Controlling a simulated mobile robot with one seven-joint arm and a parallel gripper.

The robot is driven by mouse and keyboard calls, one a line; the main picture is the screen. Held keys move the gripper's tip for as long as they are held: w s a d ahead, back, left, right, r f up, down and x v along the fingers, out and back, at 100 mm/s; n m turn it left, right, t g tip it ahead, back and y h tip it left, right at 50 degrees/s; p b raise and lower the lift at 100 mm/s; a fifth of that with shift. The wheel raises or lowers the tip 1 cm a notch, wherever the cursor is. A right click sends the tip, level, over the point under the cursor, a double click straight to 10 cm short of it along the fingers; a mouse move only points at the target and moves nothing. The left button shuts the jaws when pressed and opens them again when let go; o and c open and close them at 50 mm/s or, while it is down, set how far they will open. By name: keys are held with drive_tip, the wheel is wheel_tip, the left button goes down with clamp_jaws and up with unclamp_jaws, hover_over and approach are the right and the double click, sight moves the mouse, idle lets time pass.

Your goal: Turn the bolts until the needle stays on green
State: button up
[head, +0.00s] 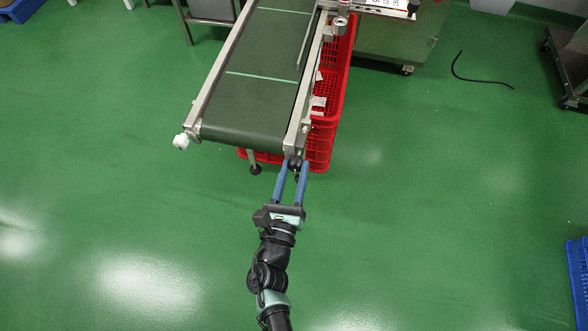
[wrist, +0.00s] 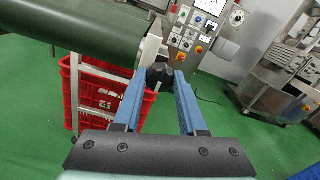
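A conveyor with a dark green belt (head: 252,70) and metal side rails ends near me. A black bolt head (head: 295,162) sits at the near end of its right rail, and it also shows in the wrist view (wrist: 160,76). A white knob (head: 181,141) sticks out at the left rail's near end. My gripper (head: 294,166) has one blue finger on each side of the black bolt head. I see no clear gap, but cannot tell whether the fingers grip it. No needle with a green zone can be made out.
A red crate (head: 320,150) stands under the conveyor's right side. A control panel (wrist: 205,28) with dials and buttons stands behind. A black cable (head: 480,82) lies on the green floor at the right. A blue crate (head: 578,280) is at the right edge. The near floor is clear.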

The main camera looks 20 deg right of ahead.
clamp_jaws()
drive_tip(key=shift+m+b, duration=0.3)
drive_tip(key=shift+m, duration=0.1)
drive_tip(key=m+b, duration=0.1)
drive_tip(key=m, duration=0.1)
drive_tip(key=shift+f+m+b, duration=0.15)
drive_tip(key=shift+m+b, duration=0.25)
drive_tip(key=m+b, duration=0.3)
drive_tip(key=m, duration=0.1)
drive_tip(key=shift+m, duration=0.3)
drive_tip(key=m+b, duration=0.4)
drive_tip(key=m, duration=0.1)
drive_tip(key=shift+f, duration=0.1)
drive_tip(key=shift+m+b, duration=1.5)
drive_tip(key=shift+m, duration=0.7)
drive_tip(key=shift+r, duration=0.2)
